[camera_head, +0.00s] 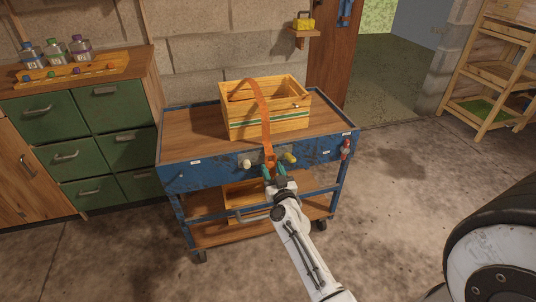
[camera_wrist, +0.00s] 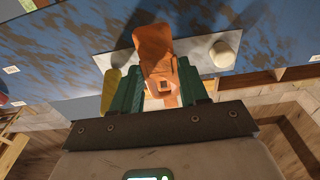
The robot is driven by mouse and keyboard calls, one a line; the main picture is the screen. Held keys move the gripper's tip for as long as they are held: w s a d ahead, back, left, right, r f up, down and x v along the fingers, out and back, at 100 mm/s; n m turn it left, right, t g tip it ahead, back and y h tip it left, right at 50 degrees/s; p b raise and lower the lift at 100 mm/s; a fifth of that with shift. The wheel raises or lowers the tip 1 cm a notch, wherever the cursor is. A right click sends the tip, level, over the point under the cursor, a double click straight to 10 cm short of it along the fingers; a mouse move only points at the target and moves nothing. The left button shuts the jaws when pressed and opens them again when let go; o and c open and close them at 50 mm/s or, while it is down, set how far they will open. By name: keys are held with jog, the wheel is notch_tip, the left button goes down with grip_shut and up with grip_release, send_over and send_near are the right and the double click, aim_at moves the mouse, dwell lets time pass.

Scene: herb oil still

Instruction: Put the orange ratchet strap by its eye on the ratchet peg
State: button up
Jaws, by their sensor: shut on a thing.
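The orange ratchet strap (camera_head: 266,118) shows in the head view as a band rising in front of the wooden crate and curving over its near side. Its lower end is in my gripper (camera_head: 275,174), at the front face of the blue cart. In the wrist view my gripper (camera_wrist: 160,92) has its green fingers shut on the orange strap end (camera_wrist: 154,52), which lies over a pale plate on the cart. A white peg (camera_head: 246,163) and a yellow peg (camera_head: 290,158) flank the strap end, apart from it. I cannot see the eye clearly, nor whether another peg is behind the strap.
The wooden crate (camera_head: 283,122) stands on the blue cart's wooden top (camera_head: 190,143). A red item (camera_head: 346,148) hangs at the cart's right front. Green drawers (camera_head: 40,118) stand left, wooden shelves (camera_head: 493,62) right. The floor right of the cart is clear.

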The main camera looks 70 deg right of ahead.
jog(key=shift+w+d+f+b, duration=0.25)
jog(key=shift+w+d+b, duration=0.1)
jog(key=shift+w+d, duration=0.55)
dwell(2.5)
jog(key=shift+s+f, duration=0.1)
jog(key=shift+f, duration=0.15)
dwell(0.4)
jog(key=o, duration=1.1)
jog(key=p+v, duration=0.2)
jog(key=v, duration=0.8)
jog(key=shift+s+a, duration=0.25)
jog(key=shift+s, duration=0.05)
